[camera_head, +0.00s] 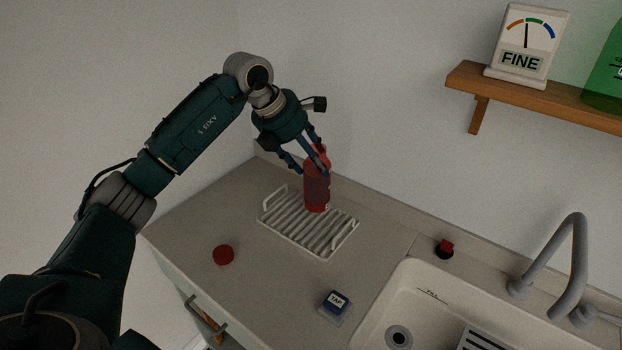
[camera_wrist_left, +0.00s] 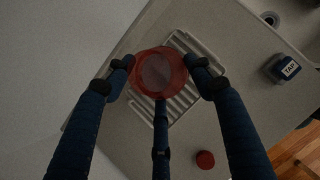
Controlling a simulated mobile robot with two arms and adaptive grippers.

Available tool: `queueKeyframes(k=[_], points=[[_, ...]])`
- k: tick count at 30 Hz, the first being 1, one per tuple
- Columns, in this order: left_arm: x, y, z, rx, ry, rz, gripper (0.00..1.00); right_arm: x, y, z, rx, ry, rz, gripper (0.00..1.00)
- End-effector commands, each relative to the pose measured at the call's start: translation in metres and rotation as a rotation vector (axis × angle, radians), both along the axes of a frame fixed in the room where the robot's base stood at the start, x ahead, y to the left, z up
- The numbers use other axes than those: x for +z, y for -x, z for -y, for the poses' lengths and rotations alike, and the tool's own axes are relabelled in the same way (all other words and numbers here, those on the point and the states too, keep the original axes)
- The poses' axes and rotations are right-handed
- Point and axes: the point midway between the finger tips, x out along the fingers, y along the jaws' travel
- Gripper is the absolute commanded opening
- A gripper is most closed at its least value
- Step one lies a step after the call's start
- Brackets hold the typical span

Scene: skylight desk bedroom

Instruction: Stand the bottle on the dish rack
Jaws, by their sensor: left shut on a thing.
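A red see-through bottle (camera_head: 316,190) is upright at the back part of the white ribbed dish rack (camera_head: 295,235). Its base appears at the rack's slats; I cannot tell whether it touches them. My left gripper (camera_head: 318,165) is shut on the bottle's upper part, coming from above. In the left wrist view, the bottle (camera_wrist_left: 160,73) is seen from its top between the fingers of my left gripper (camera_wrist_left: 160,75), with the rack (camera_wrist_left: 193,48) beneath it. My right gripper is not in view.
A red round cap (camera_head: 223,255) lies on the counter left of the rack. A small box marked TAP (camera_head: 335,304) stands in front, near the sink (camera_head: 385,290). A grey faucet (camera_head: 575,260) rises at right. A wooden shelf (camera_head: 540,95) is on the wall.

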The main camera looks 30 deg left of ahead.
Motion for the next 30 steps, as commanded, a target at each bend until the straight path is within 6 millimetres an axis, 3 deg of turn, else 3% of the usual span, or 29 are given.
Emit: queueKeyframes(k=[15, 27, 28, 30], points=[[-0.059, 0.0, 0.0, 0.0, 0.001, 0.003, 0.0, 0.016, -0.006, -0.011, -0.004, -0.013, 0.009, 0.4], [-0.067, -0.001, 0.0, -0.001, 0.001, 0.006, 0.0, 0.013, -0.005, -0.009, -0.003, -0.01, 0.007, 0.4], [-0.067, 0.0, 0.0, -0.001, 0.001, 0.002, 0.59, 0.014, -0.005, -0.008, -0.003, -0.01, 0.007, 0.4], [-0.067, 0.0, 0.0, -0.001, 0.0, 0.001, 0.73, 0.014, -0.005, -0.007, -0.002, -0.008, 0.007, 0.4]])
